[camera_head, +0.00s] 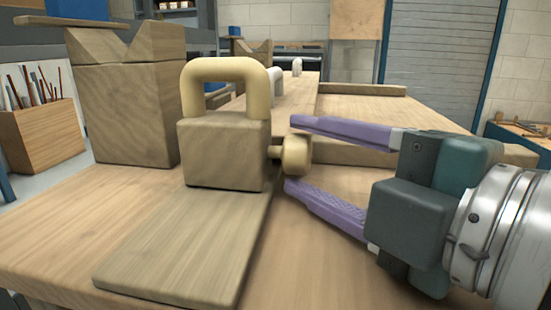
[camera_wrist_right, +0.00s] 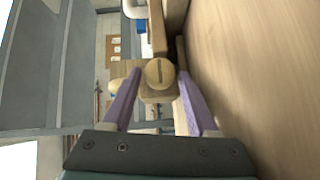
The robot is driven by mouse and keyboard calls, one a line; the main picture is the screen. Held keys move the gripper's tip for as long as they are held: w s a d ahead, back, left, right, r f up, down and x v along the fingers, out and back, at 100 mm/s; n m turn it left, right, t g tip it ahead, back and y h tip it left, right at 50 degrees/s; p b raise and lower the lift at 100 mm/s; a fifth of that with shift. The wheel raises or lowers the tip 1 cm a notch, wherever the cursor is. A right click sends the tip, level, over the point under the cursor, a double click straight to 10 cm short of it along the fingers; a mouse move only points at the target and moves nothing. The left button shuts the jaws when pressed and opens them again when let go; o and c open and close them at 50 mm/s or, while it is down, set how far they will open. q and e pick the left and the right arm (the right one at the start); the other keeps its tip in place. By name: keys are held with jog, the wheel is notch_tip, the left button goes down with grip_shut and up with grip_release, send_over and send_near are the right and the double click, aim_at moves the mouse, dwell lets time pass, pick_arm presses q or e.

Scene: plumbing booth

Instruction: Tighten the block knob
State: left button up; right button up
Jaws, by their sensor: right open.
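The wooden block (camera_head: 223,153) stands on a flat wooden board on the table and has a pale loop handle (camera_head: 225,75) on top. The round block knob (camera_head: 296,155) sticks out of its right side on a short stem. My right gripper (camera_head: 291,154) comes in from the right, open, with one purple finger above the knob and one below. In the right wrist view the knob's slotted round face (camera_wrist_right: 159,73) shows between the open fingers (camera_wrist_right: 160,84). I see a gap beside it on both sides. My left gripper is not in view.
A wooden V-block stand (camera_head: 128,115) rises at the left of the table. The flat board (camera_head: 185,250) extends toward me. Wooden strips (camera_head: 361,90) lie at the back right. A crate of rods (camera_head: 40,135) stands at the far left.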

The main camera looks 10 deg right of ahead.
grip_shut()
jog(key=m+g+p, duration=0.1)
jog(key=p, duration=0.4)
jog(key=r+m+g+p, duration=0.1)
jog(key=p, duration=0.5)
jog(key=m+g+p, duration=0.1)
jog(key=g+p, duration=0.1)
jog(key=p, duration=0.4)
jog(key=shift+w+d+r+h, duration=0.1)
jog(key=shift+w+r+h, duration=0.1)
jog(key=shift+r+h, duration=0.2)
jog(key=shift+f+m+g+p, duration=0.35)
jog(key=shift+m+g+p, duration=0.2)
jog(key=shift+p, duration=0.7)
grip_release()
